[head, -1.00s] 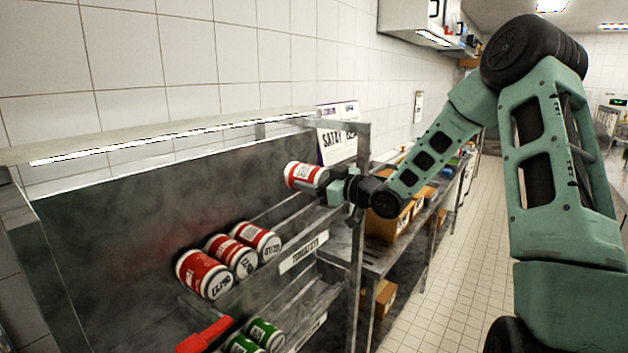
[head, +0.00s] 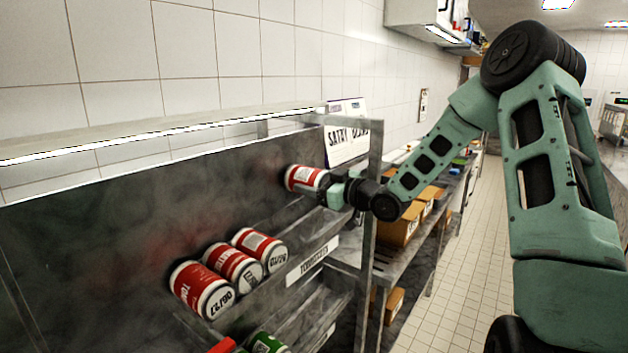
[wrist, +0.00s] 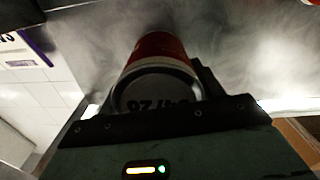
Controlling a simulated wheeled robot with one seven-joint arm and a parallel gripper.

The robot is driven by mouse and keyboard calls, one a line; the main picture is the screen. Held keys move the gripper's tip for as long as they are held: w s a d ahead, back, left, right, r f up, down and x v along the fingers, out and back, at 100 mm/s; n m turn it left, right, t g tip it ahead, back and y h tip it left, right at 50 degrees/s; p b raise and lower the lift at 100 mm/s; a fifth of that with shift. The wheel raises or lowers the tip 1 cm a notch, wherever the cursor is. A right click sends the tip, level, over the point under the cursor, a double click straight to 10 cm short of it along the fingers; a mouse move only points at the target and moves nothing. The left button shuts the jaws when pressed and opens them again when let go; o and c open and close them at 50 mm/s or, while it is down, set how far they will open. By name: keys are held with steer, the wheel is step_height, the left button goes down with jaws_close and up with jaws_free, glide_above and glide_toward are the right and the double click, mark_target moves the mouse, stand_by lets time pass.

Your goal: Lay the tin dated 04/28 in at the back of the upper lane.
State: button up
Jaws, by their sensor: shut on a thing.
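My gripper (head: 330,186) is shut on a red and white tin (head: 303,178). In the wrist view the held tin (wrist: 155,80) shows its end, with a partly covered date that reads like 04/28. It is held in the air, lying on its side, in front of the dark back panel and above the right part of the upper lane (head: 304,234). Below and left of it, three red and white tins lie on their sides in that lane: a front tin (head: 201,288), a middle tin (head: 233,267) and a back tin (head: 259,248).
A label strip (head: 312,260) runs along the upper lane's edge. A lower lane holds a green tin (head: 266,343) and a red object (head: 222,346). A metal post (head: 366,210) stands right of my gripper. A printed sign (head: 346,143) is behind. The lane beyond the back tin looks clear.

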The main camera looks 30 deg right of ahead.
step_height(320, 180, down, 8)
steer(key=b, duration=0.6)
steer(key=shift+f, duration=0.2)
steer(key=o, duration=1.3)
steer(key=shift+o, duration=0.5)
steer(key=b+v, duration=0.4)
steer(key=v, duration=1.3)
steer(key=shift+s, duration=0.2)
